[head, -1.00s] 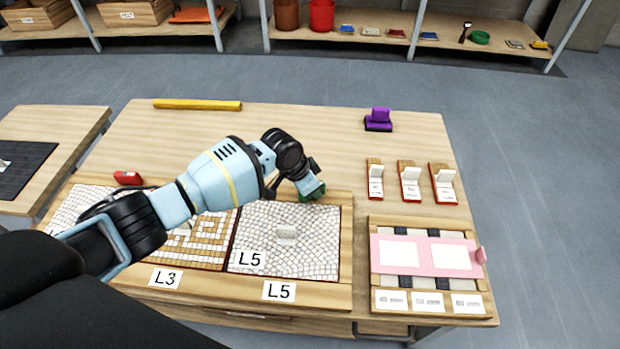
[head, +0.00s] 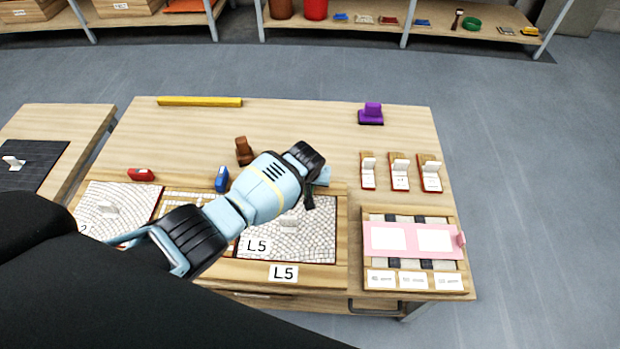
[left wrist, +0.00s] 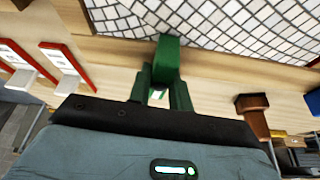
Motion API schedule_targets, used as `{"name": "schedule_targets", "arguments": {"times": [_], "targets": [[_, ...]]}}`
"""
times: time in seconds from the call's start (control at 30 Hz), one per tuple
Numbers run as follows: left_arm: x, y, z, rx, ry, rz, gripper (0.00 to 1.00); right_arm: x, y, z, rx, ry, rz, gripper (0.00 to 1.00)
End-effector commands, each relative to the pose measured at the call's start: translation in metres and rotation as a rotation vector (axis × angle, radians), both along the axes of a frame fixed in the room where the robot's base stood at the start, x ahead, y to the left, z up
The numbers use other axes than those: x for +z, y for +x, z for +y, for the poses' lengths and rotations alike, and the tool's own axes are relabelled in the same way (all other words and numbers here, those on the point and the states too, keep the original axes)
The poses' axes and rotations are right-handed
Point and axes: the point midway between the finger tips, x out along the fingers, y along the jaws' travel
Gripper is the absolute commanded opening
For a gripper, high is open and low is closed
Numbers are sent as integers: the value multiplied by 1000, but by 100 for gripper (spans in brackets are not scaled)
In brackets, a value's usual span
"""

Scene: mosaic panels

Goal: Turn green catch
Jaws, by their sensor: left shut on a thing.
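The green catch (left wrist: 167,58) shows in the left wrist view at the edge of the wooden frame, beside the white mosaic panel. My left gripper (left wrist: 162,78) is shut on it, one finger on each side. How far the catch is turned cannot be told. My right gripper is not in view.
A purple block (head: 371,114), a yellow bar (head: 200,101) and a pink-strip board (head: 412,255) lie around. The table's back middle is clear.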

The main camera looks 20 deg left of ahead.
Motion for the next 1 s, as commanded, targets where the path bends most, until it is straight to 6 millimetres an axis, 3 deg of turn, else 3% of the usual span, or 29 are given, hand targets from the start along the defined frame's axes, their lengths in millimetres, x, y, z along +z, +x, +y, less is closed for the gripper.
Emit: {"name": "schedule_targets", "arguments": {"times": [0.3, 0.8, 0.83, 1.0], "targets": [[0, 0, -1, 110, 0, 1, 0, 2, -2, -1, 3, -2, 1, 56], [0, 0, 0, 132, -2, 0, 0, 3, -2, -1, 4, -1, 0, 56], [0, 0, 0, 132, -2, 0, 21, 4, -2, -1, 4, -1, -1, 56], [0, 0, 0, 131, -1, -1, 42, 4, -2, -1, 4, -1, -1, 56]]}}
